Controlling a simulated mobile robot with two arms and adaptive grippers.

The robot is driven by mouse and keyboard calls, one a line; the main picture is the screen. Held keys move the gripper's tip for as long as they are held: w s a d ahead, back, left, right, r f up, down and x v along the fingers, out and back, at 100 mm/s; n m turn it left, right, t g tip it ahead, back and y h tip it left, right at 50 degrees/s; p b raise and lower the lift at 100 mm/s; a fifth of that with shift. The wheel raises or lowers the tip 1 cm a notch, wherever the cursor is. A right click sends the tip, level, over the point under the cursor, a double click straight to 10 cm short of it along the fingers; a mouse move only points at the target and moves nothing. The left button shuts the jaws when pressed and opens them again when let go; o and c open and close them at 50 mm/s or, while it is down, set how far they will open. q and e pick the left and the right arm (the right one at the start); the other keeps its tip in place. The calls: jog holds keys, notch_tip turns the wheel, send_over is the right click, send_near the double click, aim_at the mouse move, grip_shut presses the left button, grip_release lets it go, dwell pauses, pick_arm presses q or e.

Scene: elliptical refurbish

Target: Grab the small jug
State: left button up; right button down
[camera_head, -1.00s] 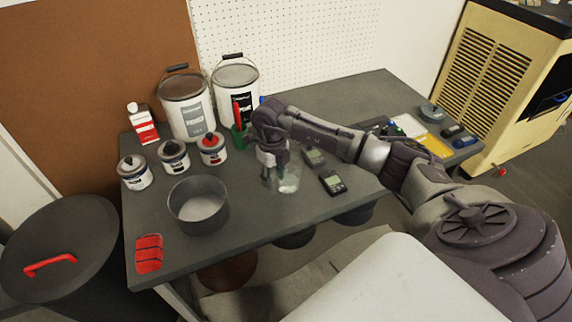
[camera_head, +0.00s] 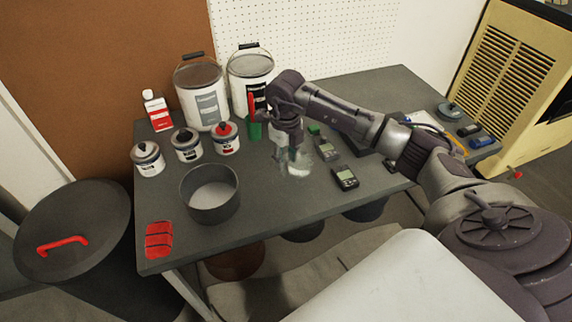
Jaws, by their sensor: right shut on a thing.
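The small jug (camera_head: 299,167) is a clear, see-through vessel on the grey table, right of the round dark pan. My right gripper (camera_head: 287,155) reaches down to it from above and is shut on it, at its left side. The fingers partly hide the jug. I cannot tell whether the jug's base touches the table. My left gripper is not in view.
The dark pan (camera_head: 210,193) stands left of the jug. Small paint cans (camera_head: 187,145) and two large buckets (camera_head: 203,95) stand behind. Black handheld meters (camera_head: 345,178) lie to the right.

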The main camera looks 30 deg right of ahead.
jog(key=s+d+r+b, duration=0.1)
jog(key=s+d+r, duration=0.5)
jog(key=s, duration=0.3)
jog(key=shift+s+d+r+b, duration=0.2)
jog(key=shift+d+r+b, duration=0.2)
jog(key=shift+r, duration=0.1)
